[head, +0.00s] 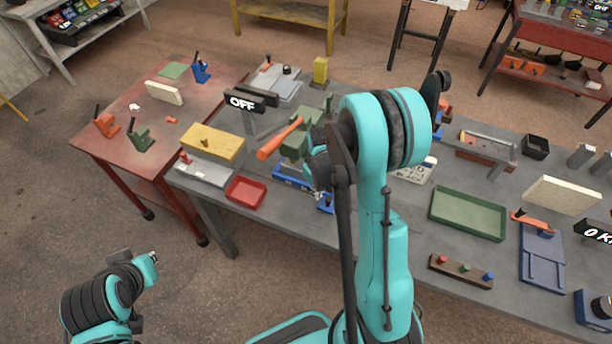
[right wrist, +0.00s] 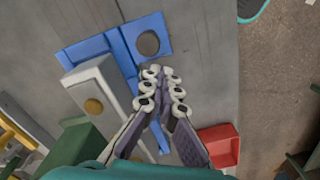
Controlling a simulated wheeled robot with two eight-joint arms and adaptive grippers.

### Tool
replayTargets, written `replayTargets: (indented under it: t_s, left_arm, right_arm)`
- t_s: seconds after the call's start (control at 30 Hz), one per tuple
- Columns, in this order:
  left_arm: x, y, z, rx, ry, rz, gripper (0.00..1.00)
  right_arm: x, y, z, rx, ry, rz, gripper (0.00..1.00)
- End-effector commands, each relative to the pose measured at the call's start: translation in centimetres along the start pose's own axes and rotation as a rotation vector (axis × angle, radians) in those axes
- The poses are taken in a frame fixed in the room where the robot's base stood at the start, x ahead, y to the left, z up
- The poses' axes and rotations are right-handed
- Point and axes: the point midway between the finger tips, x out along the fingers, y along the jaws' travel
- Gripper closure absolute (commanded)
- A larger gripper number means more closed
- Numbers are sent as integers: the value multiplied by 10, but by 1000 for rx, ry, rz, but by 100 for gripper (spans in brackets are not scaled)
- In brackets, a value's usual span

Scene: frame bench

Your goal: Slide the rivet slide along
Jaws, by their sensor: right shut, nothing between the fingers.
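The blue slide (head: 290,179), which I take to be the rivet slide, lies low at the front of a green machine with an orange lever (head: 279,139). The right wrist view shows blue plates (right wrist: 122,52), one with a dark round spot (right wrist: 148,43), beside a grey block with a brass round (right wrist: 93,106). My right gripper (head: 318,194) is shut and empty, low at the front of the machine. In the right wrist view its closed fingers (right wrist: 162,86) lie over the blue part; contact cannot be told.
A red tray (head: 246,192) and a yellow block (head: 212,142) lie left of the machine. A green tray (head: 467,214) lies to the right on the grey bench (head: 405,250). An OFF sign (head: 243,101) stands behind. My right arm hides part of the bench.

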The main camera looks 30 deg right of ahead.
Motion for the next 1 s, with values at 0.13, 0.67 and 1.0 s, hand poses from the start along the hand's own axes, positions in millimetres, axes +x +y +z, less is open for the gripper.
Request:
replayTargets:
  t_s: [0.13,0.67,1.0]
  left_arm:
    - [0,0,0,0,0,0,100]
    - [4,0,3,0,0,0,100]
    - [6,0,4,0,0,0,100]
  right_arm:
    - [0,0,0,0,0,0,100]
    - [0,12,20,2,0,0,100]
    - [0,22,38,2,-1,0,100]
